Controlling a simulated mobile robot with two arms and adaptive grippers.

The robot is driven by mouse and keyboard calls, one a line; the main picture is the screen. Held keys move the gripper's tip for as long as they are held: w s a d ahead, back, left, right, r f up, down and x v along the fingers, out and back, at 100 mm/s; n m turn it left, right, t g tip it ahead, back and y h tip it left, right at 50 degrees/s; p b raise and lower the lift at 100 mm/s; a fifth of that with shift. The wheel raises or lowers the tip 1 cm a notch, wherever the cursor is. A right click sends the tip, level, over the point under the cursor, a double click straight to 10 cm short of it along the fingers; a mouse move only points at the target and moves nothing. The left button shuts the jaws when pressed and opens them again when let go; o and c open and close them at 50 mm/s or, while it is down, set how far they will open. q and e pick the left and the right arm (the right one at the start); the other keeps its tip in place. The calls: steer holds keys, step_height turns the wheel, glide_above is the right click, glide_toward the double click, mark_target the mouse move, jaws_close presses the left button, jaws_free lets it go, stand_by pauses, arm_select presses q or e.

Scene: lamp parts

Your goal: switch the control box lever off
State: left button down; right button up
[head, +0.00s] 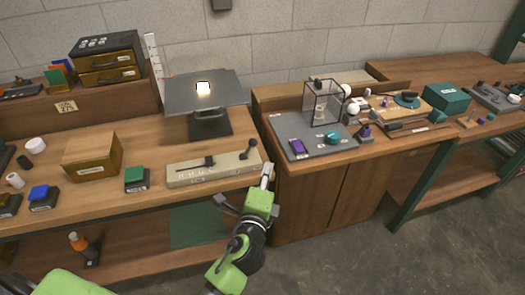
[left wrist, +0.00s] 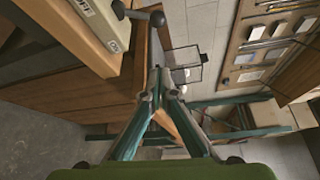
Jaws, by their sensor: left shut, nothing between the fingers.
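The control box (head: 213,170) is a long, low beige box at the right front of the left workbench. Its lever (head: 247,152) ends in a dark ball knob at the box's right end and leans up. A dark slider sits on its top. In the left wrist view the box (left wrist: 92,20) is at upper left, and the lever (left wrist: 140,15) shows two dark ends. My left gripper (head: 267,170) is shut and empty, just right of and in front of the box's right end. In the left wrist view its fingertips (left wrist: 158,72) meet below the lever, apparently apart from it.
A grey lamp-like stand (head: 208,92) with a bright lit spot is behind the box. A green block (head: 136,178) and a wooden box (head: 91,156) stand to its left. A right-hand cabinet holds a grey mat (head: 292,128) and a wire-frame cube (head: 322,103). A gap separates the benches.

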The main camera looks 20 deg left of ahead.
mark_target(248, 149)
arm_select(q)
steer(key=w, duration=0.6)
steer(key=w+a+p, duration=0.1)
steer(key=w, duration=0.2)
steer(key=shift+w+f, duration=0.35)
steer(key=shift+f, duration=0.05)
steer(key=a, duration=0.1)
steer(key=a+p, duration=0.1)
steer(key=s+a, duration=0.1)
steer(key=shift+r+p, duration=0.3)
steer(key=shift+p, duration=0.05)
steer(key=shift+s+a, duration=0.3)
steer(key=shift+a, duration=0.05)
steer(key=shift+w, duration=0.1)
steer(key=shift+b, duration=0.45)
steer(key=shift+a+n+t, duration=0.1)
steer(key=shift+n+t, duration=0.2)
